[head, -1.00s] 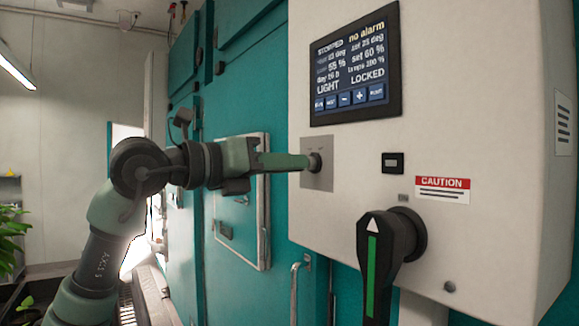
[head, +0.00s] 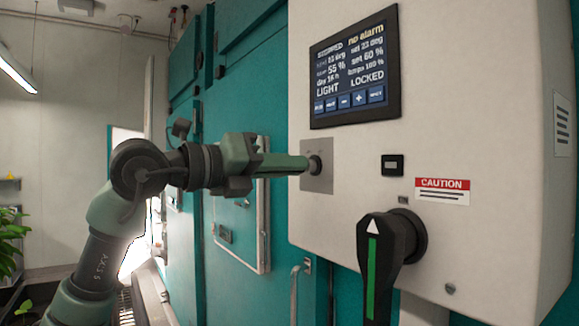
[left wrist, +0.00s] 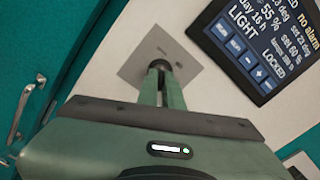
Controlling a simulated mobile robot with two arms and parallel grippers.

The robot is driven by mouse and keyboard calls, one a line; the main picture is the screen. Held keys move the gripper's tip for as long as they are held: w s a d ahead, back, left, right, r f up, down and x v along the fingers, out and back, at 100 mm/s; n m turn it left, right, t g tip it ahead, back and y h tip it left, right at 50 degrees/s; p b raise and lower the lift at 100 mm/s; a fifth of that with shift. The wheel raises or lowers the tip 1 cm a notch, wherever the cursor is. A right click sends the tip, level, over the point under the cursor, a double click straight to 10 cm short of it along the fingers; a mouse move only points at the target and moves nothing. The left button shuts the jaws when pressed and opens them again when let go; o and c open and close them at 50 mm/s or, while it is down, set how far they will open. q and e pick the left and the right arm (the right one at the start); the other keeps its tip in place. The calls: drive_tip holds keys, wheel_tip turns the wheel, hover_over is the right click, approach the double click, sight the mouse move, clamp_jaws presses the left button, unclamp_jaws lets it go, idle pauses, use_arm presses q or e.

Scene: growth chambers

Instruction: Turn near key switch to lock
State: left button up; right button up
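The key switch (head: 316,164) sits on a square grey plate (head: 319,182) on the white control box, below the display (head: 355,70). My left gripper (head: 305,163) reaches it from the left, level with it. In the left wrist view, the two green fingers (left wrist: 161,78) close on the dark key switch (left wrist: 160,64) in front of its plate (left wrist: 186,63), which looks tilted there. The fingertips hide much of the key, so its exact angle is hard to read. The display shows the word LOCKED, also in the left wrist view. My right gripper is not in view.
A large black rotary handle (head: 378,262) with a green stripe juts out below right of the key switch. A small black counter (head: 392,164) and a red-and-white caution label (head: 442,190) are to the right. Teal chamber doors (head: 225,100) stand behind my left arm.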

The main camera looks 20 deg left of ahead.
use_arm(q)
drive_tip(key=o, duration=0.4)
drive_tip(key=shift+c, duration=0.2)
drive_tip(key=shift+a, duration=0.1)
drive_tip(key=b+v, duration=0.2)
drive_tip(key=v, duration=0.5)
drive_tip(key=shift+s+a, duration=0.2)
drive_tip(key=shift+s, duration=0.1)
